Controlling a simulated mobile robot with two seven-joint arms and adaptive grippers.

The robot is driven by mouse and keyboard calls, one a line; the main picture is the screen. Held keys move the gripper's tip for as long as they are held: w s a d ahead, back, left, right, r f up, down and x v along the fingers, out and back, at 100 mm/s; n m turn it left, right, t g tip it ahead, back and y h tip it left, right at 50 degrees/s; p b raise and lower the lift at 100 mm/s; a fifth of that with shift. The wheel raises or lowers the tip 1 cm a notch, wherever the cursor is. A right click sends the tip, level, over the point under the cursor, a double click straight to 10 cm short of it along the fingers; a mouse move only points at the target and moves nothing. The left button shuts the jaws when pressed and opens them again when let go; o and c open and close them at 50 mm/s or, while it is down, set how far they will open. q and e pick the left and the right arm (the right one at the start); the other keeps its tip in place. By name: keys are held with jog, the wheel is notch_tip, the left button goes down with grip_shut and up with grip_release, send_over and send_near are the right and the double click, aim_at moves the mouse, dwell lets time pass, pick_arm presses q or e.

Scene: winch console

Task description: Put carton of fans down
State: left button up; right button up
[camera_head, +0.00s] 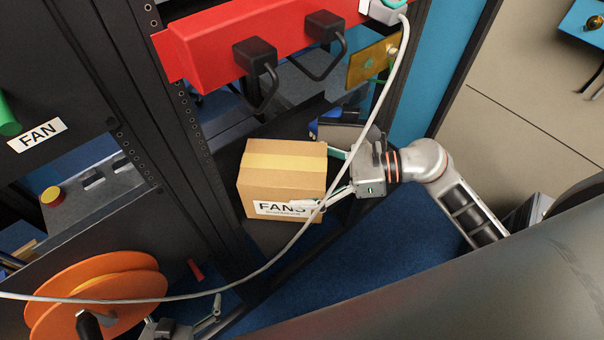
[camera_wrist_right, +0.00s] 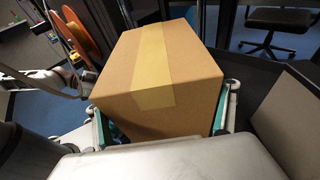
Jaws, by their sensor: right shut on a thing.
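The carton of fans (camera_head: 262,182) is a brown cardboard box with tan tape across its top and a white FANS label on its front. My right gripper (camera_head: 322,178) comes from the right, with its fingers on two opposite sides of the carton. In the right wrist view the carton (camera_wrist_right: 160,68) fills the space between the fingers. The carton's underside is hidden, so I cannot tell whether it rests on anything. My left gripper (camera_head: 190,326) shows only in part at the bottom edge, beside an orange reel; its jaw opening is unclear.
A pale cable (camera_head: 282,250) hangs across the view, passing in front of my right gripper. A black rack frame (camera_head: 185,135) stands left of the carton, with a red power strip (camera_head: 245,45) above. The orange reel (camera_head: 120,280) is at lower left. Blue carpet (camera_head: 345,262) lies below.

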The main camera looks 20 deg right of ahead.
jog(key=shift+f, duration=0.15)
jog(key=o, duration=2)
jog(key=shift+f, duration=0.15)
